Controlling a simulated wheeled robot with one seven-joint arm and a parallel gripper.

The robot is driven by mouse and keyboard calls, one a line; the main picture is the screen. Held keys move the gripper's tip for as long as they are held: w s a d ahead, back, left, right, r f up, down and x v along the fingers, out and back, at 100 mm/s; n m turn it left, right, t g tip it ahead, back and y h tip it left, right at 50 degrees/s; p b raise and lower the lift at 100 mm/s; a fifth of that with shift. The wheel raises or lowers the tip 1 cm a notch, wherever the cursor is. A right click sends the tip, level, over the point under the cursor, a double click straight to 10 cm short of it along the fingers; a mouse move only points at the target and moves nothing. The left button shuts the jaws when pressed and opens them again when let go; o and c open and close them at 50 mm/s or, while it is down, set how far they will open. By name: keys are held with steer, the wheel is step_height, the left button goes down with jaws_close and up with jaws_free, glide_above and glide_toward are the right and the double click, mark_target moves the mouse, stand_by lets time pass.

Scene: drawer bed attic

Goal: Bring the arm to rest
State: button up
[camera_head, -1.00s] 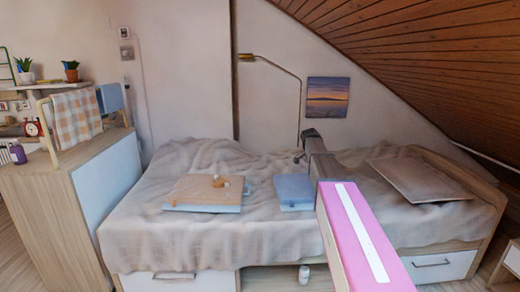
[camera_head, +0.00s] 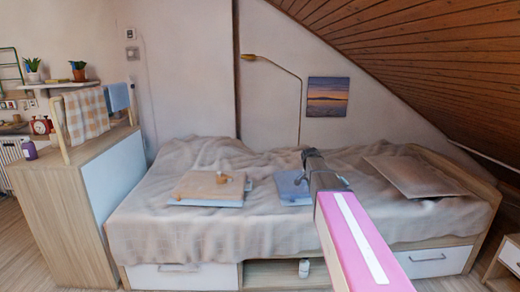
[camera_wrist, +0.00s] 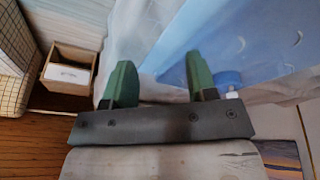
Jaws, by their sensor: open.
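My arm (camera_head: 352,240), with a pink link, reaches up from the lower right in the head view, over the front of the bed. Its dark end (camera_head: 324,172) is in front of the bed and overlaps the blue folded item; the fingers are too small to read there. In the wrist view my gripper (camera_wrist: 160,82) shows two green fingers standing well apart, with nothing held between them. Pale blue fabric (camera_wrist: 225,40) with crescent shapes lies beyond the fingers.
The bed (camera_head: 250,235) carries a tan board-like item (camera_head: 208,190) with small objects, a blue folded item (camera_head: 290,188) and a flat cushion (camera_head: 412,177). A wooden cabinet (camera_head: 60,215) stands left. The sloped ceiling (camera_head: 440,70) is at right.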

steer(key=s+a+f+n+y, duration=0.1)
steer(key=s+f, duration=0.4)
steer(key=s, duration=0.5)
steer(key=s+a+f+n+g+y, duration=0.1)
steer(key=s+a+f+n, duration=0.3)
steer(key=s, duration=0.6)
steer(key=s+a+f+n+y, duration=0.1)
steer(key=s+a+f+n, duration=0.2)
steer(key=s, duration=0.6)
step_height(320, 180, down, 3)
steer(key=shift+s+r+n+g, duration=0.2)
steer(key=shift+s+n+g, duration=0.15)
steer(key=shift+n, duration=0.45)
